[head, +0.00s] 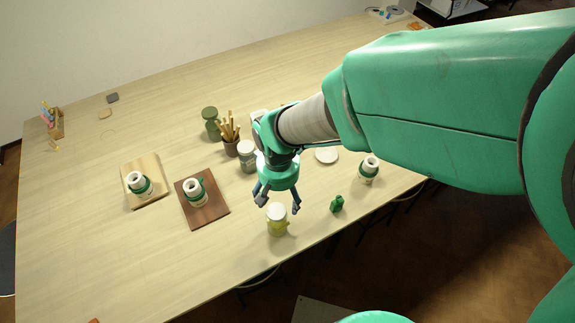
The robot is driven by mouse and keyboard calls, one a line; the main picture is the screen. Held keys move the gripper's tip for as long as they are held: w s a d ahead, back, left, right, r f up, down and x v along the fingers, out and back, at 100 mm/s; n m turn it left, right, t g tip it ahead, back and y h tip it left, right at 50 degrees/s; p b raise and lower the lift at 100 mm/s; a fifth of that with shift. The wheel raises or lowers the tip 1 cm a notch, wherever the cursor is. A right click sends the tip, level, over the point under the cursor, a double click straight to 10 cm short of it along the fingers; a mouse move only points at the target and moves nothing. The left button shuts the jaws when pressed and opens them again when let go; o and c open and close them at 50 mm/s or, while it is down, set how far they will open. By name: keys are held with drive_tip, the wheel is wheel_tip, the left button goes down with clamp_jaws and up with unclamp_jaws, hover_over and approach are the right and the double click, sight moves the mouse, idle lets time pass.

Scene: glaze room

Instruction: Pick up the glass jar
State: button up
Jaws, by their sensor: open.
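A clear jar with a pale lid and yellowish-green contents (278,228) stands upright near the table's front edge. A second, greyish jar with a pale lid (247,163) stands farther back, left of my gripper; both look like glass. My gripper (277,204) points down with its fingers spread, one to the left and one to the right of the front jar's top in the picture. The fingers hold nothing. I cannot tell from this one view how far above or behind the front jar they are.
A small green bottle (337,204) and a white-and-green container (369,168) stand to the right. A white disc (326,156) lies behind them. A pot of wooden tools (231,147) and a dark green jar (211,124) stand behind left. Two boards with containers lie left.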

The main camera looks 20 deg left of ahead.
sight(277, 211)
drive_tip(key=shift+s+a+f, duration=0.4)
drive_tip(key=shift+a+f, duration=0.1)
drive_tip(key=shift+f, duration=0.15)
drive_tip(key=shift+f, duration=4.15)
drive_tip(key=shift+f, duration=0.1)
drive_tip(key=shift+f, duration=2.5)
drive_tip(key=c, duration=1.9)
drive_tip(key=shift+r, duration=0.1)
